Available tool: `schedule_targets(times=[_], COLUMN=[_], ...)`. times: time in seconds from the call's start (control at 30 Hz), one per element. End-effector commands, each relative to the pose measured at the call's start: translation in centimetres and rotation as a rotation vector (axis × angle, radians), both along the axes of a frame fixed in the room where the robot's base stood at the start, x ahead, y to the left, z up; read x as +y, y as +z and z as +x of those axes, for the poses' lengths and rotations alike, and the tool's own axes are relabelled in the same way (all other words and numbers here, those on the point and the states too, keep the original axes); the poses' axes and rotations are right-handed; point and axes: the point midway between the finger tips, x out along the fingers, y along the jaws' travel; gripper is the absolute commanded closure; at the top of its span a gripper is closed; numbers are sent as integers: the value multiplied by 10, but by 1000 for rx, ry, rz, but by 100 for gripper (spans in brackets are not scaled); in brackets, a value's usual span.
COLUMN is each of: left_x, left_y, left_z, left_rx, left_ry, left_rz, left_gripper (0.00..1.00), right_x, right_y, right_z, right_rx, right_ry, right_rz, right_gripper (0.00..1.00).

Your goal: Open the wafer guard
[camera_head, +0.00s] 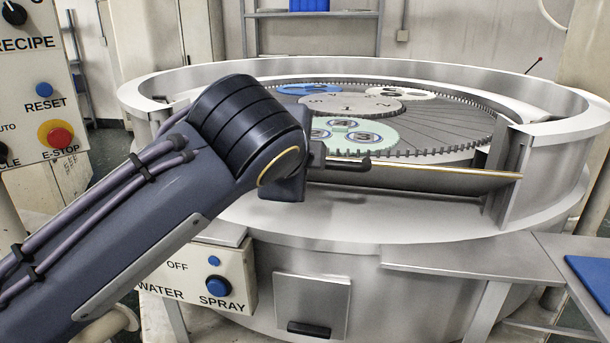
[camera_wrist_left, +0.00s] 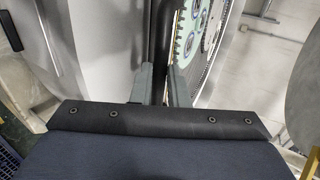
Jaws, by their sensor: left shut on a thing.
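The wafer guard (camera_head: 430,177) is a narrow curved metal panel with a gold-coloured edge, in the front gap of the machine's raised rim. Its left part is hidden behind my left arm. A dark bar handle (camera_head: 350,163) sticks out to the right of my left gripper (camera_head: 311,168) at the guard's left visible part. In the left wrist view, the grey fingers of my left gripper (camera_wrist_left: 159,86) are closed around the black handle (camera_wrist_left: 162,45). My right gripper is in neither view.
Behind the guard lies the round lapping plate (camera_head: 445,130) with toothed ring and a green carrier (camera_head: 350,139) holding wafers. A control panel with an E-stop (camera_head: 56,134) stands at left. A side table (camera_head: 565,260) with a blue mat (camera_head: 590,275) is at right.

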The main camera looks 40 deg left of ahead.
Motion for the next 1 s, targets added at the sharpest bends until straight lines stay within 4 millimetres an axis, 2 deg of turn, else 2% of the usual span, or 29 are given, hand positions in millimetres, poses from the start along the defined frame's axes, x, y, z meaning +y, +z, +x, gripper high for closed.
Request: schedule_targets(times=[0.03, 0.1, 0.3, 0.4, 0.7, 1.0], left_x=[-3, -6, -13, -15, -18, -18], left_y=[-28, -41, -73, -85, -111, -118], left_z=[-6, -12, -24, -28, -32, -33], left_rx=[-34, -87, -223, -282, -347, -347], left_ry=[0, 1, 2, 1, 1, 1], left_rz=[21, 50, 124, 157, 191, 191], left_gripper=[100, 100, 100, 100, 100, 100], right_x=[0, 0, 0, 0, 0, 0], right_y=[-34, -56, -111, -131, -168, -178], right_z=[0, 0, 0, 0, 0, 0], right_rx=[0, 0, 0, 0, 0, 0], right_ry=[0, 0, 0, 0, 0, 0], right_rz=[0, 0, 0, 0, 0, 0], right_gripper=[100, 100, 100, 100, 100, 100])
